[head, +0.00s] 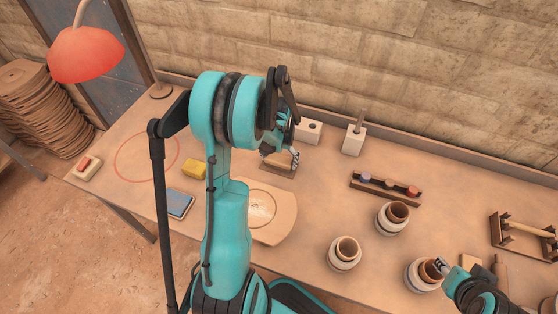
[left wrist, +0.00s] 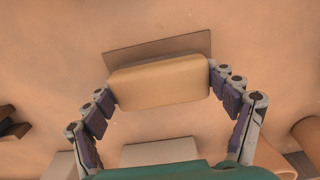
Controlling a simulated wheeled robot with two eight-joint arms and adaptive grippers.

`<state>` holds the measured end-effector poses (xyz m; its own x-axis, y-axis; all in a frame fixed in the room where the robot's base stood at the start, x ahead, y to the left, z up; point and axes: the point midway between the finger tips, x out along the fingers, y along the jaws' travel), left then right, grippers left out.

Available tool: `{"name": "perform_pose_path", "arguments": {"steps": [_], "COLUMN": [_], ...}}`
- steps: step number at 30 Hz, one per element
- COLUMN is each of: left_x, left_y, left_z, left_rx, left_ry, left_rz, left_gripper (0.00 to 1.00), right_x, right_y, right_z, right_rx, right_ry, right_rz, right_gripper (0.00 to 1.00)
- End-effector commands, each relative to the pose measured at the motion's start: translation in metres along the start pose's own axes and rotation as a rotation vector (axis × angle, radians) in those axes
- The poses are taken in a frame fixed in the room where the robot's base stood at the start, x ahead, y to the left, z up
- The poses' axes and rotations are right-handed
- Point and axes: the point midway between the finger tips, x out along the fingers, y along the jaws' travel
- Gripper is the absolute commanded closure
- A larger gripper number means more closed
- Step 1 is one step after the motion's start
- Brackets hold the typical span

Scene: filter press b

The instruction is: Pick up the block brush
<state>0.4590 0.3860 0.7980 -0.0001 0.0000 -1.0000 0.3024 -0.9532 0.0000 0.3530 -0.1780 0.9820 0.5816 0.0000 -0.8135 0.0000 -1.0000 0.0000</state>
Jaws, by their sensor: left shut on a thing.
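The block brush (left wrist: 160,83) is a tan block with rounded edges, seen between the fingers of my left gripper (left wrist: 160,88) in the left wrist view. The fingertips press on its two short ends. In the head view the left gripper (head: 290,157) is over the middle of the bench, and the arm hides much of the brush there. A flat brown rectangle (left wrist: 150,49) shows just behind the brush; I cannot tell whether they touch. My right gripper (head: 440,267) is at the lower right beside a pot, its fingers too small to read.
The wooden bench (head: 310,205) carries a round-ended board (head: 283,215), a yellow block (head: 194,170), a blue-grey pad (head: 180,204), a rack with small coloured pieces (head: 386,186) and several pots (head: 345,251). White holders (head: 353,140) stand near the wall. A red lamp (head: 85,54) is at left.

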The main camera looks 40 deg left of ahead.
Motion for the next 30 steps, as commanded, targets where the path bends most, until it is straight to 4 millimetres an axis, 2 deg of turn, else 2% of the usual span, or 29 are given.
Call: {"name": "perform_pose_path", "arguments": {"steps": [5,10,21,25,30], "left_x": [-0.015,-0.046,-0.093,-0.104,-0.109], "left_y": [0.000,0.000,0.021,0.025,0.028], "left_z": [0.000,0.000,0.082,0.101,0.112], "left_rx": [0.000,0.000,0.001,0.000,0.000], "left_ry": [0.000,0.000,0.000,0.000,0.000], "left_rz": [0.000,0.000,0.000,0.000,0.000], "left_gripper": [0.46,0.46,0.46,0.46,0.46], "right_x": [-0.007,-0.020,-0.042,-0.047,-0.049], "right_y": [0.000,0.000,0.000,0.000,0.000], "right_z": [-0.005,-0.014,-0.030,-0.033,-0.035], "right_rx": [0.000,0.000,0.000,0.000,0.000], "right_ry": [0.000,0.000,0.000,0.000,0.000], "right_rz": [0.000,0.000,0.000,0.000,0.000], "right_gripper": [0.60,0.60,0.60,0.60,0.60]}}
